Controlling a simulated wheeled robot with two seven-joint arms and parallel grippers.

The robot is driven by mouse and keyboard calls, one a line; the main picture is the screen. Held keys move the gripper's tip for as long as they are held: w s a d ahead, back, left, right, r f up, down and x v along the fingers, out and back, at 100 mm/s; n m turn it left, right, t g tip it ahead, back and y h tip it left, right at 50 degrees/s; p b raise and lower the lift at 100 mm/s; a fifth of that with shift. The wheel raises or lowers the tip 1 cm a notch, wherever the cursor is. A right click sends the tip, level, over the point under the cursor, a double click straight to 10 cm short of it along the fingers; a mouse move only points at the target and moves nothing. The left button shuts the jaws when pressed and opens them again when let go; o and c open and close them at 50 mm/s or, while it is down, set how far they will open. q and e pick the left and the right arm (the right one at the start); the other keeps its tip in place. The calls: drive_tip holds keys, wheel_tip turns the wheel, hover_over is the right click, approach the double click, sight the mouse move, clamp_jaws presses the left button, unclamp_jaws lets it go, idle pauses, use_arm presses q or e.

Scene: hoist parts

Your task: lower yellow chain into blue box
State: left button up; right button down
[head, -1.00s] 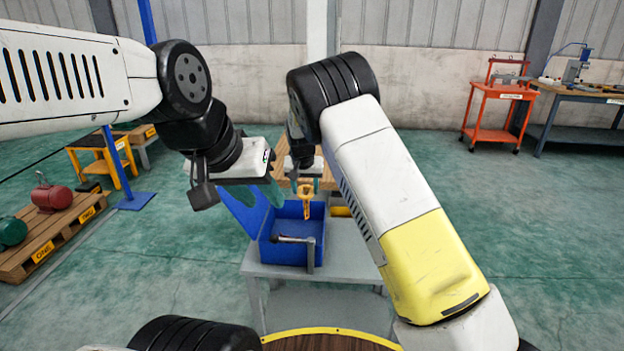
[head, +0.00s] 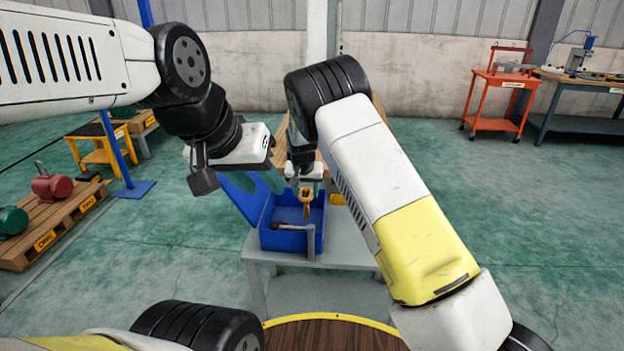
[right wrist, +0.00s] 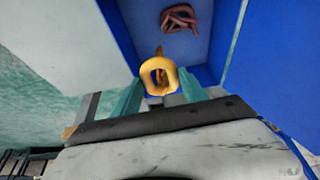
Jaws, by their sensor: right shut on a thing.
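The yellow chain (head: 307,197) hangs from my right gripper (head: 304,177) over the open blue box (head: 286,241), its lower end appearing within the box opening. In the right wrist view, a yellow link (right wrist: 152,67) sits between the teal fingers of my right gripper (right wrist: 155,92). The blue box (right wrist: 226,32) is beyond it. The rest of the chain is mostly hidden behind that link. My left gripper (head: 258,181) is empty, its teal fingers apart, above the box's tilted blue lid on the left.
A reddish-brown coiled thing (right wrist: 180,18) lies inside the box. A grey bar-like part (head: 292,227) shows at the box's front. The box stands on a grey table (head: 345,253), with bare tabletop to its right. A wooden surface lies behind my right gripper.

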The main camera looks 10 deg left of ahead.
sight(305, 191)
drive_tip(key=shift+f, duration=2.95)
drive_tip(key=c, duration=0.5)
unclamp_jaws()
drive_tip(key=v, duration=0.7)
drive_tip(key=shift+s+r, duration=0.15)
drive_tip(key=shift+r, duration=0.2)
drive_tip(key=shift+r, duration=0.1)
